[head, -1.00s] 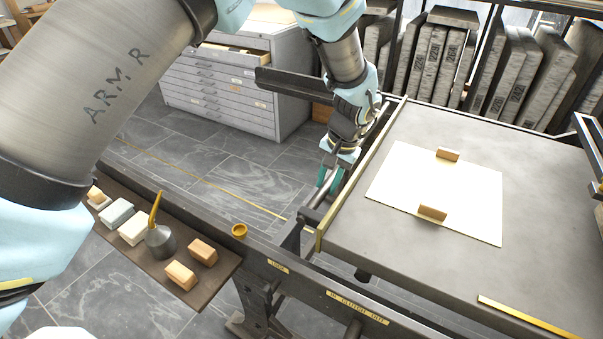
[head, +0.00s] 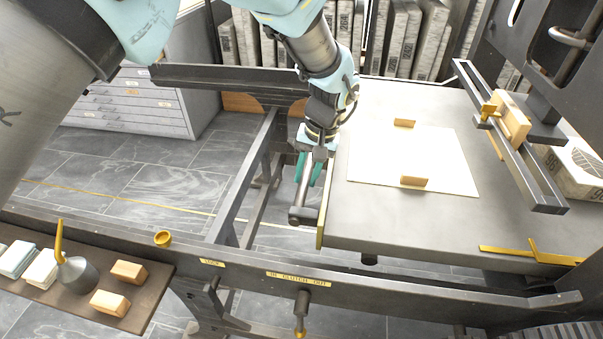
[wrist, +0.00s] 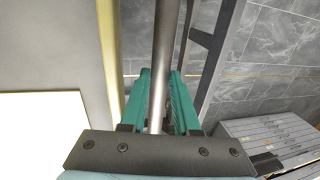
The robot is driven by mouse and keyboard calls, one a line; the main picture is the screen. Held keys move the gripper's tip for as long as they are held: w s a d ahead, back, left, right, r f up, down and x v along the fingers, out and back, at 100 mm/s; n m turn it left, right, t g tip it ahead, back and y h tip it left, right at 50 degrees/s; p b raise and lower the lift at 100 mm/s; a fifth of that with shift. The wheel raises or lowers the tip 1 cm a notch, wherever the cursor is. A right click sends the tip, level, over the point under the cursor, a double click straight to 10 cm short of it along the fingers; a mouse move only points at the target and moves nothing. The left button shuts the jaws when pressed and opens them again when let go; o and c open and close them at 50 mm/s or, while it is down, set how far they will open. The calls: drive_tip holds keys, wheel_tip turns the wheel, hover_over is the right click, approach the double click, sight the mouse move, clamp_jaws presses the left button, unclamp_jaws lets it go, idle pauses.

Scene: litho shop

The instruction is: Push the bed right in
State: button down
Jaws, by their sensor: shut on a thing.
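The bed (head: 415,222) is a wide grey slab lying level on the press frame, with a brass strip along its left end. A white sheet (head: 400,152) with two small wooden blocks lies on it. My gripper (head: 308,176) is at the bed's left end, its teal fingers shut on a round metal handle bar (head: 301,214). In the wrist view the bar (wrist: 164,60) runs between the fingers (wrist: 160,95), with the bed (wrist: 60,45) at left. The bed's right part reaches under the dark slotted beam (head: 515,150); its far right edge is partly hidden.
Bare frame rails (head: 242,180) lie left of the bed over open floor. A side shelf (head: 150,300) holds blocks and an oil can (head: 75,272). A lever (head: 301,312) hangs below the clutch label. A drawer cabinet (head: 150,105) and upright stones (head: 400,40) stand behind.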

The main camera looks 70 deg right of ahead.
drive_tip(key=shift+s, duration=0.3)
drive_tip(key=c, duration=0.7)
unclamp_jaws()
drive_tip(key=shift+d, duration=0.1)
drive_tip(key=shift+o, duration=0.2)
drive_tip(key=b+v, duration=0.1)
drive_tip(key=v, duration=0.9)
drive_tip(key=shift+r, duration=0.4)
drive_tip(key=shift+w, duration=0.1)
